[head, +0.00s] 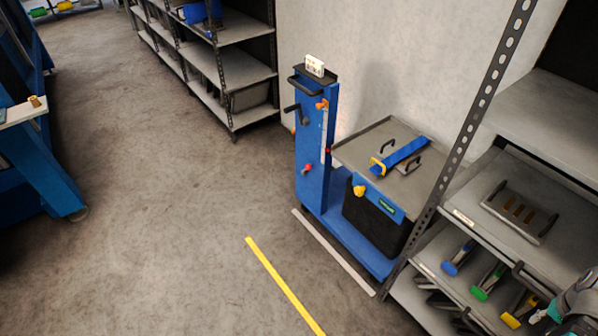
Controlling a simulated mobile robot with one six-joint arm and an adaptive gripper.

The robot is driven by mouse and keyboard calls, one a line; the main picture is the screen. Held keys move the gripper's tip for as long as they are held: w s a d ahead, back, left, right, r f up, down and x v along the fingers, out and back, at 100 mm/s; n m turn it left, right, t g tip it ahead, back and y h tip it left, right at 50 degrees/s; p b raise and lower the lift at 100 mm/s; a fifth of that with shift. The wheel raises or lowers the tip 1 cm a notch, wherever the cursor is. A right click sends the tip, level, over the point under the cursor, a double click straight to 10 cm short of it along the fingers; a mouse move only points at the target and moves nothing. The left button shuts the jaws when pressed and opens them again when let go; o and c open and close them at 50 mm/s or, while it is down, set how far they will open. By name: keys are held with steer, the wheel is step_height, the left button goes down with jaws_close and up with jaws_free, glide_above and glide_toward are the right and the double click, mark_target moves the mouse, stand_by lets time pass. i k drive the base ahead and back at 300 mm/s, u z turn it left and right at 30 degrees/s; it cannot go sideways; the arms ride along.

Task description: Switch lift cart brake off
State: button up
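The blue lift cart (312,190) stands upright against the pale wall, right of the picture's middle. Its column carries a dark push handle (305,88), a black crank-like lever (292,108), an orange knob (322,104) and a red knob (307,168) low on its side. A yellow knob (359,191) sits on the blue front panel below the platform. No label shows which control is the brake, and I cannot tell its setting.
A blue tool with a yellow end (405,153) lies on the cart's grey platform (362,138). A shelf rack (455,150) with several coloured-handled pieces stands close on the right. Another rack (240,70) is behind. Open floor (180,220) lies left, with a yellow line (283,285).

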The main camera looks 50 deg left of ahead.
mark_target(305, 170)
steer(key=u, duration=2.15)
steer(key=i, duration=0.8)
steer(key=u, duration=0.1)
